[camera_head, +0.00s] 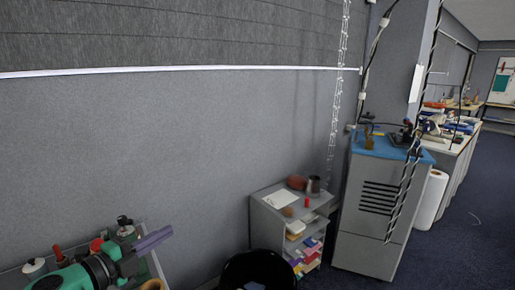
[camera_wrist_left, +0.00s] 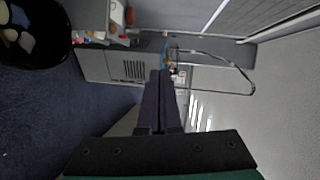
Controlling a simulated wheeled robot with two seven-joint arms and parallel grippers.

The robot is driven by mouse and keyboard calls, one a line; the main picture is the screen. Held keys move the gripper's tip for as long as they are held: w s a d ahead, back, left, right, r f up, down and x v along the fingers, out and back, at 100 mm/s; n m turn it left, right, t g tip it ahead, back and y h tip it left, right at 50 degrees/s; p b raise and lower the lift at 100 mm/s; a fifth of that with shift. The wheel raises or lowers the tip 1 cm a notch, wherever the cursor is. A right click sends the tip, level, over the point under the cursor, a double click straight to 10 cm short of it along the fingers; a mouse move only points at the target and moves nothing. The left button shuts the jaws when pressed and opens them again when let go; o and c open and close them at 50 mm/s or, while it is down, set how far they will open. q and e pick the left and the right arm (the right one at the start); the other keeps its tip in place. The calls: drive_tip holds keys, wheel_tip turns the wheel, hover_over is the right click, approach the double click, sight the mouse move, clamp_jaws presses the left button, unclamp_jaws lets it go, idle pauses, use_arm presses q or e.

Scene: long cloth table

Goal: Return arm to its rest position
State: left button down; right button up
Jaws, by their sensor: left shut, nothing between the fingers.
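My left gripper (camera_head: 168,232) is at the lower left of the head view, on a green and black arm. Its dark purple fingers are together with nothing between them, pointing right and slightly up in front of the grey wall. In the left wrist view the shut fingers (camera_wrist_left: 157,76) reach up the middle of the picture. They appear in the air, with no object touching them. My right gripper is in neither view.
A small shelf (camera_head: 284,221) stands beside a grey cabinet (camera_head: 378,211) with a blue top. A black bin (camera_head: 228,275) stands in front of the shelf. Small items sit behind my arm, including a white-bodied jar (camera_head: 35,269).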

use_arm(q)
drive_tip(key=s+a+f+n+g+y, duration=0.1)
drive_tip(key=s+a+f+n+y, duration=0.3)
drive_tip(key=f+n, duration=0.35)
drive_tip(key=s+a+f+n+g+y, duration=0.1)
drive_tip(key=s+a+f+n+y, duration=0.1)
drive_tip(key=a+f+n+y, duration=0.45)
drive_tip(key=s+d+f+n+g+h, duration=0.3)
drive_tip(key=s+d+f+n+g, duration=0.45)
drive_tip(key=s+f, duration=0.5)
drive_tip(key=s+d+f+m+g, duration=0.1)
drive_tip(key=s+f, duration=0.2)
drive_tip(key=f, duration=0.9)
drive_tip(key=s+d+f+g, duration=0.1)
drive_tip(key=s+f+g, duration=0.15)
drive_tip(key=f, duration=1.05)
drive_tip(key=s+a+f, duration=0.2)
drive_tip(key=s+f, duration=0.9)
drive_tip(key=s, duration=0.5)
drive_tip(key=shift+s+a+f, duration=0.15)
drive_tip(key=shift+a+f, duration=0.2)
drive_tip(key=shift+f, duration=0.05)
